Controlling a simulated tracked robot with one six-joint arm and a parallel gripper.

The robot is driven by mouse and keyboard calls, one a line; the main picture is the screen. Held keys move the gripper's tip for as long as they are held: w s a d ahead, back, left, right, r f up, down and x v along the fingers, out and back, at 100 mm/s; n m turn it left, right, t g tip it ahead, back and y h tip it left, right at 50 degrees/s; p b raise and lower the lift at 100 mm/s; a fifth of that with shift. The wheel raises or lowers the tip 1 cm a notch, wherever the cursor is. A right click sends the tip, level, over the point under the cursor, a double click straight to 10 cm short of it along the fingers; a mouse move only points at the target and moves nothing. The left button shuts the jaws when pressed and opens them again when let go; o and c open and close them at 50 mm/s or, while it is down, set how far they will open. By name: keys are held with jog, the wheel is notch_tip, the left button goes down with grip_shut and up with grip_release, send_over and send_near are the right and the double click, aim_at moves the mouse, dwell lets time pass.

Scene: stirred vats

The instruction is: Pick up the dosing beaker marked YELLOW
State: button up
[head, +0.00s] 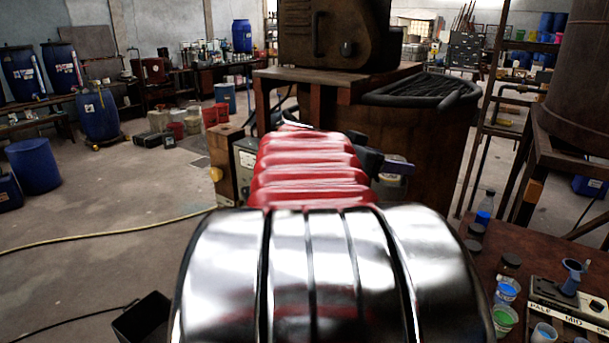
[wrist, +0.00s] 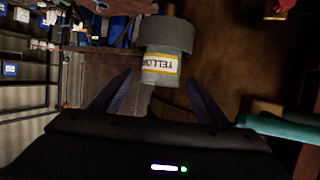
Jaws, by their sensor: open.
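The dosing beaker marked YELLOW (wrist: 160,68) shows in the wrist view, its label upside down, with a wide grey round part adjoining it above. My gripper (wrist: 159,77) is open, with one purple finger on each side of the beaker's line. The fingertips are close to the beaker; I cannot tell if they reach around it. In the head view my gripper (head: 384,163) shows partly behind my red arm cover, and a pale vessel just below it is mostly hidden.
A large brown vat (head: 425,140) with a dark mesh top stands just beyond my gripper. At the right, a bench (head: 490,262) carries a blue-liquid bottle (head: 484,207), several cups and a marked board (head: 568,302). A hose (head: 110,236) crosses the open floor at left.

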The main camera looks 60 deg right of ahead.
jog(key=shift+c, duration=0.5)
jog(key=c, duration=1.3)
jog(key=shift+c, duration=0.2)
notch_tip(320, 180, up, 10)
